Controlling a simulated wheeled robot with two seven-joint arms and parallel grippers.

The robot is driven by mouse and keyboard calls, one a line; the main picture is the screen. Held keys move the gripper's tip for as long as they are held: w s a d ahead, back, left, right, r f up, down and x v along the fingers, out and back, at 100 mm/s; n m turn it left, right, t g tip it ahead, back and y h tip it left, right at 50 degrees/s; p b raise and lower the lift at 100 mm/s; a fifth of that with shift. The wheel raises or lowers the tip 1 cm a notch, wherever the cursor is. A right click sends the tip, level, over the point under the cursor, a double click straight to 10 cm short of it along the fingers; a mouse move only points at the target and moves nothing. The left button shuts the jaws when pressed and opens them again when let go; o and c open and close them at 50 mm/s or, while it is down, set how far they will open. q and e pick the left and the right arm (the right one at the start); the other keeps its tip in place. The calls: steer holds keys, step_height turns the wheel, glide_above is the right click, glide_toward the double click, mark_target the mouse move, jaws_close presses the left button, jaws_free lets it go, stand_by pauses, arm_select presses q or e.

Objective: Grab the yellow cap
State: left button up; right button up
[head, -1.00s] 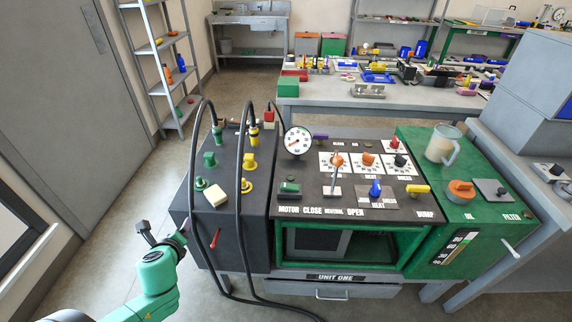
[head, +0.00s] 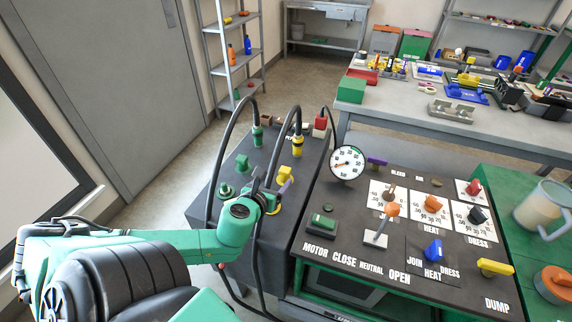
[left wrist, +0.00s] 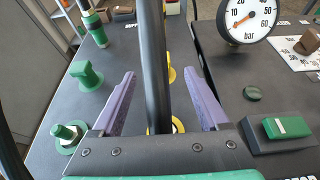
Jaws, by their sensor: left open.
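The yellow cap (head: 285,173) stands on the dark left panel of the cart, partly hidden by my left gripper (head: 270,188) in the head view. In the left wrist view, a little of the yellow cap (left wrist: 172,75) shows behind a black hose (left wrist: 155,60). My left gripper (left wrist: 159,73) is open, with its purple fingers apart. The hose runs through the view between the fingers, and I see no grip on the cap. A yellow ring fitting (left wrist: 178,124) shows lower, partly behind the hose. My right gripper is not in view.
A green cap (left wrist: 87,76) and a green fitting (left wrist: 66,134) stand left of the fingers. A pressure gauge (head: 347,162) and the control panel (head: 345,205) with levers are to the right. Black hoses arch over the left panel close to my gripper.

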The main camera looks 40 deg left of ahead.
mark_target(286, 168)
arm_select(q)
steer(key=shift+b+x, duration=0.6)
steer(key=shift+x, duration=0.5)
steer(key=shift+w+a+f, duration=0.3)
steer(key=shift+w+a, duration=0.15)
steer(key=shift+w, duration=0.2)
steer(key=b+x, duration=0.1)
steer(key=x, duration=0.6)
steer(key=shift+w+f, duration=0.1)
steer(key=shift+w, duration=0.25)
steer(key=shift+w+d, duration=0.15)
jaws_close()
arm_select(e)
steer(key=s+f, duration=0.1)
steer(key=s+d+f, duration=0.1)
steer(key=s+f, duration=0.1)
